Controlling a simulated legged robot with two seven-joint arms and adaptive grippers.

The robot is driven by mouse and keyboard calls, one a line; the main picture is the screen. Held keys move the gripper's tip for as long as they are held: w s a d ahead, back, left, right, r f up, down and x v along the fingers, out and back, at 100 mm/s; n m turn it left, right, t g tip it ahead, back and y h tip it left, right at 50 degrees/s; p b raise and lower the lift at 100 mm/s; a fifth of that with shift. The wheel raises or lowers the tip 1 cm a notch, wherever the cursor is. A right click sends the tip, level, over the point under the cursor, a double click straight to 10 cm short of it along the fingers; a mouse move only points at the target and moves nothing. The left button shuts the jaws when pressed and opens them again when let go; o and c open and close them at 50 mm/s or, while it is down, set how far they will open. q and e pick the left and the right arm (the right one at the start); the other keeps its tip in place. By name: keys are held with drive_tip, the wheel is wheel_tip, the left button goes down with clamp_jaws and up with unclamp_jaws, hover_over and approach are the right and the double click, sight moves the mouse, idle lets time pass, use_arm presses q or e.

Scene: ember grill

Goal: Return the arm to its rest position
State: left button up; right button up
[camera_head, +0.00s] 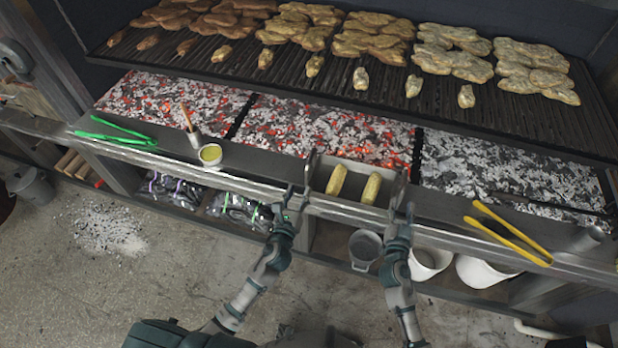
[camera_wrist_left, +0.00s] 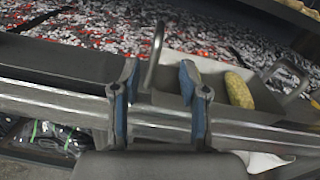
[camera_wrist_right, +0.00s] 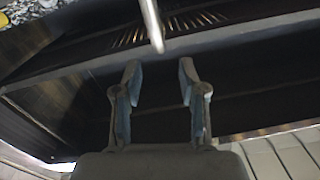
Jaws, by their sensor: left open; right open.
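My left gripper (camera_head: 294,200) is open at the front edge of the grill ledge, by the left end of a grey metal tray (camera_head: 352,171). In the left wrist view my left fingers (camera_wrist_left: 158,82) stand apart, with the tray's left handle (camera_wrist_left: 153,55) showing between and beyond their tips. My right gripper (camera_head: 401,207) is open near the tray's right end. In the right wrist view my right fingers (camera_wrist_right: 158,75) are apart and empty, with a metal bar (camera_wrist_right: 150,22) just beyond the tips. Two yellow pieces of food (camera_head: 337,180) lie in the tray.
Green tongs (camera_head: 115,133) and a bowl of yellow sauce (camera_head: 210,154) are left on the ledge; yellow tongs (camera_head: 508,238) are right. Hot coals (camera_head: 290,125) lie behind, under a grate with meat (camera_head: 370,35). Buckets (camera_head: 365,246) stand below. Open floor (camera_head: 140,285) is left.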

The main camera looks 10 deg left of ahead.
drive_tip(key=shift+s, duration=0.95)
use_arm(q)
drive_tip(key=shift+f, duration=0.15)
use_arm(e)
drive_tip(key=shift+f, duration=0.1)
